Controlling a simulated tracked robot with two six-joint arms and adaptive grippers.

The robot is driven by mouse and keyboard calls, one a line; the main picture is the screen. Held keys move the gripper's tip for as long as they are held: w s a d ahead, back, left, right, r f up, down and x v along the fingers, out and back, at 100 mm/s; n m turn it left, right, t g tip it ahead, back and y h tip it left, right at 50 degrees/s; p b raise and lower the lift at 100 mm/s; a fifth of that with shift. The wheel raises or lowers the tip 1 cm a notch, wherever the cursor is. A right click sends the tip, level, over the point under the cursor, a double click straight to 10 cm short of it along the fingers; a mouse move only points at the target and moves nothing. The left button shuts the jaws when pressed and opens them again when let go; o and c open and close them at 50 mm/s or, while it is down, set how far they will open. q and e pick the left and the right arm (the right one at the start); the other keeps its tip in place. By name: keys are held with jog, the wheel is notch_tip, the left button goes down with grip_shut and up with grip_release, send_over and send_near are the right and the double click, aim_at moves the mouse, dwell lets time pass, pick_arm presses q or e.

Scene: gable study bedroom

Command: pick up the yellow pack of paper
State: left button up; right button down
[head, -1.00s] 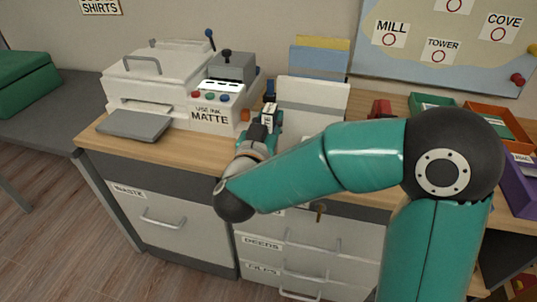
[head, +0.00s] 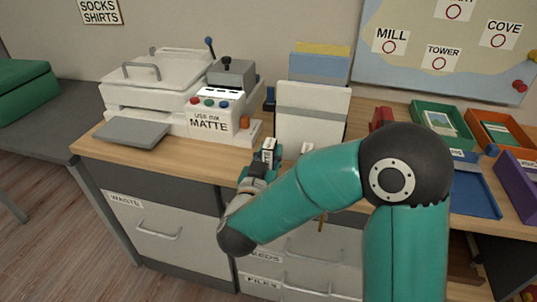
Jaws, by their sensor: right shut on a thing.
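The yellow pack of paper (head: 323,48) shows only as a strip at the back of an upright stack on the desk. A blue pack (head: 320,68) and a white, grey-banded front (head: 312,105) hide the rest of it. My right gripper (head: 268,153) is at the desk's front edge, left of and nearer than the stack, apart from the yellow pack. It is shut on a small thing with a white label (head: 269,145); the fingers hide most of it. My left gripper is not in view.
A white printer with a MATTE label (head: 210,121) and grey tray (head: 131,134) stands left. Another small white-labelled item (head: 306,148) is right of my gripper. Green (head: 418,106), orange (head: 475,117) and blue (head: 474,197) trays lie right. Drawers are below.

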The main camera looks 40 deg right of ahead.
jog(key=c, duration=0.9)
grip_release()
jog(key=shift+c, duration=0.2)
